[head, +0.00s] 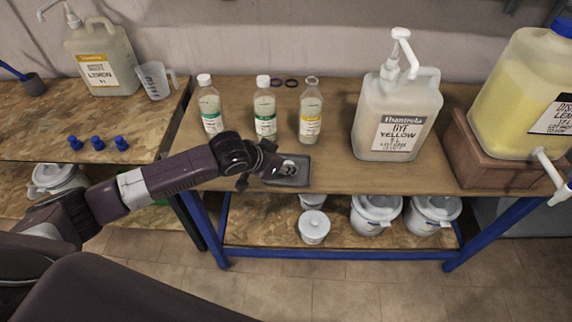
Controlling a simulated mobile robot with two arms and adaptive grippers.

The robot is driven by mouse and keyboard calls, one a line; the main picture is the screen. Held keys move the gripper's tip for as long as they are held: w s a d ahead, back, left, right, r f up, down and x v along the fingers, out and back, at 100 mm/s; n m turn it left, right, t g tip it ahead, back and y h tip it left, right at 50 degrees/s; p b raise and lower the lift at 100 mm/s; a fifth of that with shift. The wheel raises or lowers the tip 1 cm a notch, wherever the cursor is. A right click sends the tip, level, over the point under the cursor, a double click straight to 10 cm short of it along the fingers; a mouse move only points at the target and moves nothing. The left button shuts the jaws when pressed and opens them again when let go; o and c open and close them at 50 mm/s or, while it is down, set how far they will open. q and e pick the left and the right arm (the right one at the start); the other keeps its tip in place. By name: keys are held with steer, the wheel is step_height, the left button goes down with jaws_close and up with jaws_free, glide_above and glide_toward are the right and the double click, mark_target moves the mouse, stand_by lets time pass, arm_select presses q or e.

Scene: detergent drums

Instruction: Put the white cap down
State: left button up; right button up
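My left gripper (268,166) reaches in from the left and points down at the small dark tray (300,179) near the table's front edge. Its fingers are small and partly hidden by its own body, so I cannot tell if they are open or shut. A small pale patch shows at the fingertips over the tray; I cannot tell if it is a white cap. Behind stand a green-label bottle with a white cap (204,79), another with a white cap (263,81), and an orange-label bottle (310,112) whose neck looks open. My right gripper is not in view.
A large pump jug (398,120) stands right of the bottles. Two rings (283,83) lie behind the bottles. Blue caps (98,143) stand on the left table. White tubs (376,212) fill the shelf below.

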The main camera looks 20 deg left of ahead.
arm_select(q)
steer(key=shift+s+f, duration=0.55)
steer(key=shift+f, duration=0.35)
steer(key=o, duration=1.1)
steer(key=shift+c, duration=0.2)
steer(key=shift+w+f, duration=0.15)
steer(key=shift+r, duration=0.25)
steer(key=v, duration=0.8)
steer(key=w+r+v, duration=0.1)
steer(key=v, duration=0.3)
steer(key=shift+s+r, duration=0.2)
